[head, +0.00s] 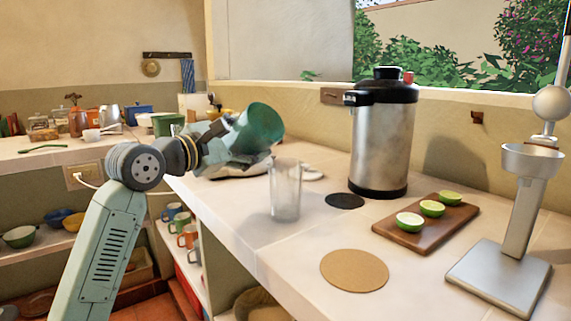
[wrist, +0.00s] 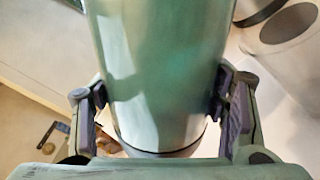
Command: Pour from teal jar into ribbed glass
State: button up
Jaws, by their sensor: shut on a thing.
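The teal jar (head: 258,128) is held by my gripper above the counter, tilted with its wide mouth up and to the right. In the wrist view the jar (wrist: 160,75) fills the middle, between the two fingers of my gripper (wrist: 160,100), which press on its sides. The ribbed glass (head: 286,190) is clear and stands upright on the counter, just right of and below the jar. I cannot make out any contents in the glass. The inside of the jar is hidden.
A steel urn (head: 381,140) stands behind and right of the glass. A wooden board (head: 440,226) with lime halves, a round cork mat (head: 354,270) and a metal press (head: 513,230) are farther right. A dark round mat (head: 345,201) lies near the urn.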

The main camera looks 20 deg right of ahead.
aim_at(246, 117)
jog(key=shift+m, duration=0.3)
jog(key=shift+s+r+m+p, duration=0.15)
jog(key=shift+r+m+p, duration=0.45)
jog(key=shift+r+m, duration=0.85)
dwell(1.4)
jog(key=shift+s+d+r+m, duration=0.3)
jog(key=shift+s+d+m, duration=0.25)
jog(key=shift+m, duration=0.6)
dwell(1.0)
jog(key=shift+s+d+r+m, duration=0.2)
jog(key=shift+r+m, duration=0.2)
jog(key=shift+m, duration=0.3)
jog(key=shift+s+d+r+m, duration=0.1)
jog(key=shift+s+r+m, duration=0.2)
jog(key=shift+m, duration=0.4)
dwell(1.3)
